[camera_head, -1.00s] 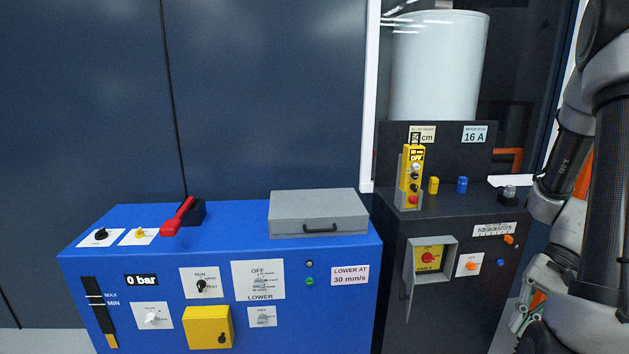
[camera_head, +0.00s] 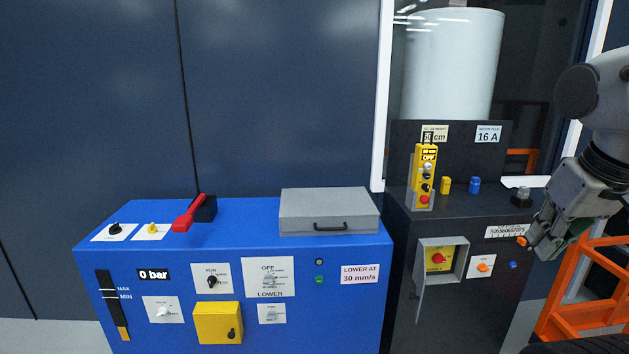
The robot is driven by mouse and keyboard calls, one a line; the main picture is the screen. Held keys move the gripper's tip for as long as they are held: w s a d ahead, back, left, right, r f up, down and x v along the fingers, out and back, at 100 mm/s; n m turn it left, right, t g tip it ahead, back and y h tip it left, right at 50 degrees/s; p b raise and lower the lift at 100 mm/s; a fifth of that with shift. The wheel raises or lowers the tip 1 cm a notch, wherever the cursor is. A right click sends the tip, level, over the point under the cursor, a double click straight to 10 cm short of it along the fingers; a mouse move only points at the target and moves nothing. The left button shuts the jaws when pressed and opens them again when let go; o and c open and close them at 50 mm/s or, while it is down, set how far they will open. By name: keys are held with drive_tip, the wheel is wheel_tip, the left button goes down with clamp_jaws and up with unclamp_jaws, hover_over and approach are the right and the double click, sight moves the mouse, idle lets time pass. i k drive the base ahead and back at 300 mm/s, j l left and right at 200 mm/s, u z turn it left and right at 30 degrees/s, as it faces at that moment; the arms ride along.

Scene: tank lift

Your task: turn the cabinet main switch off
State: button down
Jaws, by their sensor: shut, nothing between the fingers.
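The dark cabinet (camera_head: 400,310) stands right of the blue unit. On its front, a small grey box with its door swung open (camera_head: 418,292) frames a yellow plate with a red rotary switch (camera_head: 438,258). Right of it, a white plate carries an orange knob (camera_head: 483,267). Which of these is the main switch, and its position, I cannot read. My gripper (camera_head: 537,246) is at the right, close to the cabinet's right front edge and the orange part (camera_head: 521,241) there. It looks shut and empty; whether it touches that part is unclear.
The blue unit (camera_head: 240,345) with switches, a red lever (camera_head: 190,214) and a grey lidded box (camera_head: 330,205) fills the left. A yellow pendant (camera_head: 425,175) stands on the cabinet. An orange frame (camera_head: 585,290) stands at the right. A pale tank (camera_head: 455,65) rises behind.

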sight(438, 257)
drive_tip(key=i+j+z, duration=0.15)
drive_tip(key=i+z, duration=0.25)
drive_tip(key=i, duration=0.45)
